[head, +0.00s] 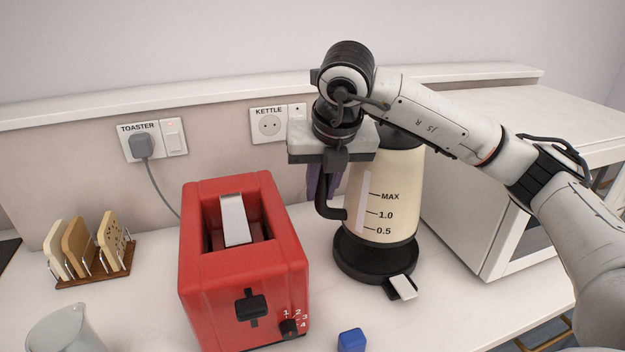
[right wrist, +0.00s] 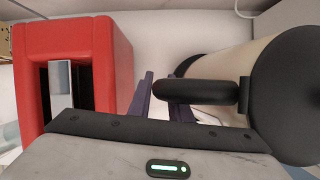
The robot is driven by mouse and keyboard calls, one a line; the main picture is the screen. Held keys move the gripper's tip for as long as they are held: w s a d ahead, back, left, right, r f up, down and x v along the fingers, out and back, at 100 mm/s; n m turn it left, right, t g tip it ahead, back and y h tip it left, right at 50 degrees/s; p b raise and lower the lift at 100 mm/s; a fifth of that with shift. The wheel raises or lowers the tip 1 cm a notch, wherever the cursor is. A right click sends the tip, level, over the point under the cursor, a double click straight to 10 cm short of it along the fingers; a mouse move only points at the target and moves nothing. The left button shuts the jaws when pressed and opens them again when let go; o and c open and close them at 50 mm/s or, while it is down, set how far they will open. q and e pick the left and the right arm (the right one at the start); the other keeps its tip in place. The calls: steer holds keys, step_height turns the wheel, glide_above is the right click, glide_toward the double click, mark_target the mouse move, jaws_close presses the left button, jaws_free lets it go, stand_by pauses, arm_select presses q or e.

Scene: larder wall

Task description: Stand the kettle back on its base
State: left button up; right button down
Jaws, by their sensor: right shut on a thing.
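The cream kettle (head: 395,185) with black trim stands upright directly over its round black base (head: 350,265), between the red toaster and the white appliance. Its lower rim looks to meet the base, but I cannot tell whether it is fully seated or just above. My right gripper (head: 322,182) comes down from above and is shut on the kettle's black handle (head: 327,205), on the kettle's left side. In the right wrist view the dark fingers (right wrist: 162,100) are at the handle (right wrist: 200,91), beside the cream body (right wrist: 228,60). My left gripper is not in view.
The red toaster (head: 245,262) stands close left of the kettle. A white appliance (head: 495,205) is close on the right. The KETTLE socket (head: 269,125) is empty; the toaster's plug (head: 141,146) is in its socket. A toast rack (head: 92,280), a grey jug (head: 66,330) and a blue object (head: 351,341) are nearby.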

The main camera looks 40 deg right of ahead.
steer(key=shift+s+f+b, duration=0.15)
steer(key=shift+f+b, duration=0.2)
steer(key=shift+f, duration=0.15)
steer(key=shift+f+b, duration=0.55)
steer(key=shift+f, duration=0.3)
step_height(320, 180, down, 3)
steer(key=shift+r+b, duration=0.2)
steer(key=shift+b, duration=0.6)
steer(key=shift+w+b, duration=0.2)
steer(key=shift+b, duration=0.15)
